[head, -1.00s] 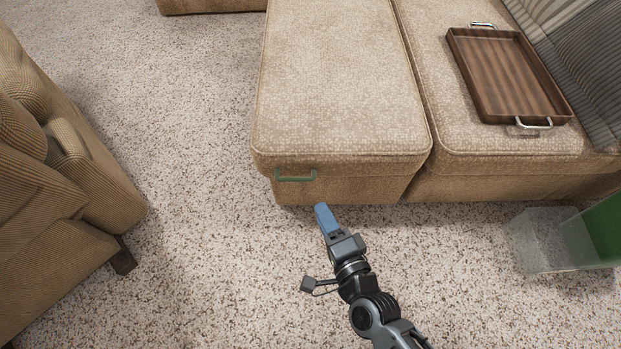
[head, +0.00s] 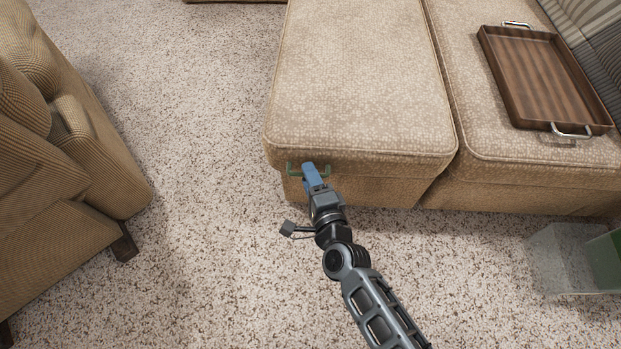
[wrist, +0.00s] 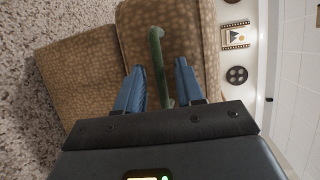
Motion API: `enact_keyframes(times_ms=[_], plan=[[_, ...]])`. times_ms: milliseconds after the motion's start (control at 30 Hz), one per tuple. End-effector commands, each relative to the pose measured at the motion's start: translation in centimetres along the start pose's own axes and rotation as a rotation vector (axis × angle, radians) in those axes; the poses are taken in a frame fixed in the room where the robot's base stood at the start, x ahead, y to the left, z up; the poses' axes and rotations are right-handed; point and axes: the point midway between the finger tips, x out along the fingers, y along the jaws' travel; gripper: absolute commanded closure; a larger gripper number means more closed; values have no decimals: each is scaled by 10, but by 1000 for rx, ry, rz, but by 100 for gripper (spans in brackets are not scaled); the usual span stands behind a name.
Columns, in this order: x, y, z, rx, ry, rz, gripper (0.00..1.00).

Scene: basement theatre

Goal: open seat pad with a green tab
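The seat pad (head: 360,80) is a tan patterned cushion, lying flat and closed on its base; it also shows in the wrist view (wrist: 190,25). The green tab (head: 293,169) is a thin handle at its front edge. In the wrist view the tab (wrist: 157,50) runs between my two blue fingers. My gripper (head: 309,168) is at the tab in the head view, covering its middle. In the wrist view my gripper (wrist: 160,72) is open, with a gap between each finger and the tab.
A brown wooden tray (head: 545,80) with metal handles rests on the seat section to the right. A ribbed tan armchair (head: 60,170) stands at the left. A clear and green bin (head: 565,258) stands at the lower right. Carpet (head: 200,240) is free between.

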Motion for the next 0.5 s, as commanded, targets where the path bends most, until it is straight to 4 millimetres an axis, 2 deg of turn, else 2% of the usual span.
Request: enact_keyframes(times_ms=[200,500], plan=[[0,0,0,0,0,1,64],[0,0,0,-1,0,1,93]])
